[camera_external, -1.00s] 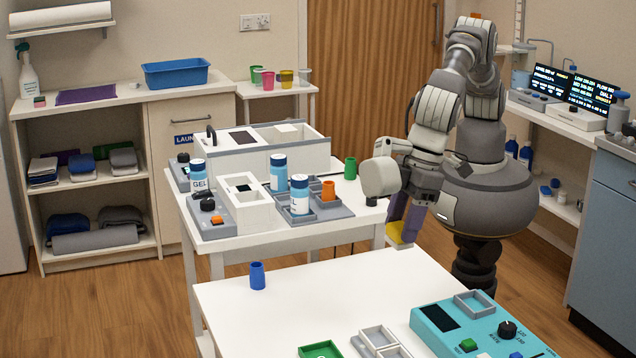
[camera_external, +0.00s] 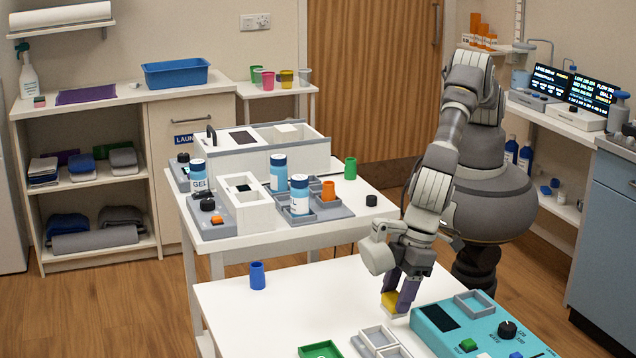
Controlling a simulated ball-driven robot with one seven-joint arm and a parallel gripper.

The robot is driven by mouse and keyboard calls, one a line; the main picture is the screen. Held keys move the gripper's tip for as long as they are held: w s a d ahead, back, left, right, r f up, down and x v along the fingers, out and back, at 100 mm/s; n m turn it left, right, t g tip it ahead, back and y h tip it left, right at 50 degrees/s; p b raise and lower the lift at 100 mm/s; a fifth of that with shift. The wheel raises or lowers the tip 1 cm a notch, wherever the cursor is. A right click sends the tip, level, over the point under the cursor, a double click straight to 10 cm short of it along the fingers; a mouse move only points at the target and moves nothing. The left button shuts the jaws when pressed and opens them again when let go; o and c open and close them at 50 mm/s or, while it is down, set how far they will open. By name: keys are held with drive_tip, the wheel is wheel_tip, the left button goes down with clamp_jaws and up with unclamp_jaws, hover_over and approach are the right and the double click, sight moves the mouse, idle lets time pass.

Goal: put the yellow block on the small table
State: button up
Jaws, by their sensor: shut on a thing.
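The yellow block (camera_external: 389,302) is between the fingers of my gripper (camera_external: 398,298), which is shut on it. The fingers point down and partly cover the block. The block is over the right part of the near white table (camera_external: 320,293), low and close to its top. I cannot tell whether it touches the surface. A smaller white table (camera_external: 250,93) with several coloured cups stands by the back wall.
On the near table are a blue cup (camera_external: 257,275), a green tray (camera_external: 320,349), grey trays (camera_external: 379,338) and a teal device (camera_external: 437,318) close to my gripper. The middle of this table is clear. A crowded white table (camera_external: 253,237) stands behind.

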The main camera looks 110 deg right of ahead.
drive_tip(key=shift+f, duration=1.5)
drive_tip(key=shift+f+b, duration=0.2)
drive_tip(key=shift+b, duration=0.2)
drive_tip(key=o, duration=1.1)
drive_tip(key=shift+r, duration=0.1)
drive_tip(key=p+v, duration=0.3)
drive_tip(key=v, duration=0.9)
drive_tip(key=shift+r+p, duration=0.15)
drive_tip(key=shift+p, duration=0.25)
drive_tip(key=shift+w, duration=0.1)
